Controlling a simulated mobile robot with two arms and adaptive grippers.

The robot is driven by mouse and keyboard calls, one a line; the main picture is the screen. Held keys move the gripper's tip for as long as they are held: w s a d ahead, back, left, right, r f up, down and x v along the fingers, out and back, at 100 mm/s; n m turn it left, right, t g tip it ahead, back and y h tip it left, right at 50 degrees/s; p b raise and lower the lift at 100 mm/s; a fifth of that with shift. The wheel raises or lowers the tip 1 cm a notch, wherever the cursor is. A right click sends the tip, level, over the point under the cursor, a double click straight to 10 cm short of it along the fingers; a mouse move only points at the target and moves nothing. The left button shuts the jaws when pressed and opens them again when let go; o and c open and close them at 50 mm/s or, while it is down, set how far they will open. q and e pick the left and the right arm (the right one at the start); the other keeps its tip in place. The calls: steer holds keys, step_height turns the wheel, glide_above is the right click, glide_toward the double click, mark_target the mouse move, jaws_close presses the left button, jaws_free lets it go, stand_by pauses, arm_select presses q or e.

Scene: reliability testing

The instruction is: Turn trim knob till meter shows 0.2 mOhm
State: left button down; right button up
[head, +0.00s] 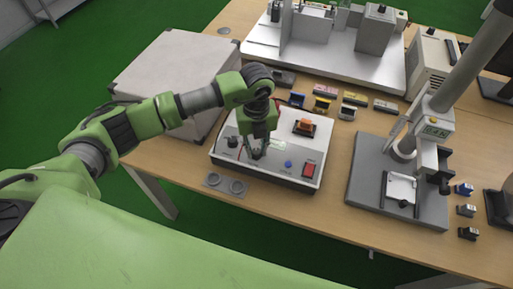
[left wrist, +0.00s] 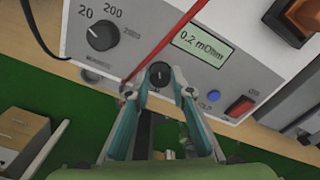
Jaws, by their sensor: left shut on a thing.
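The meter box (head: 222,154) with a white panel stands on the wooden table under my left gripper (head: 257,153). In the left wrist view its green display (left wrist: 202,45) reads 0.2 mOhm. The small black trim knob (left wrist: 159,75) sits between the fingertips of my left gripper (left wrist: 160,90), which is shut on it. In the head view the gripper hides the knob. My right gripper is in neither view.
A range dial (left wrist: 102,35), a blue button (left wrist: 214,95) and a red switch (left wrist: 238,107) are on the panel. A red cable (left wrist: 160,45) crosses it. A large white box (head: 170,70) stands left, a press stand (head: 375,175) right.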

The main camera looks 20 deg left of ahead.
mark_target(257, 151)
arm_select(q)
steer(key=shift+w+r, duration=0.1)
steer(key=shift+r, duration=0.05)
steer(key=c, duration=1.8)
jaws_free()
step_height(257, 151, up, 12)
steer(key=shift+f, duration=0.1)
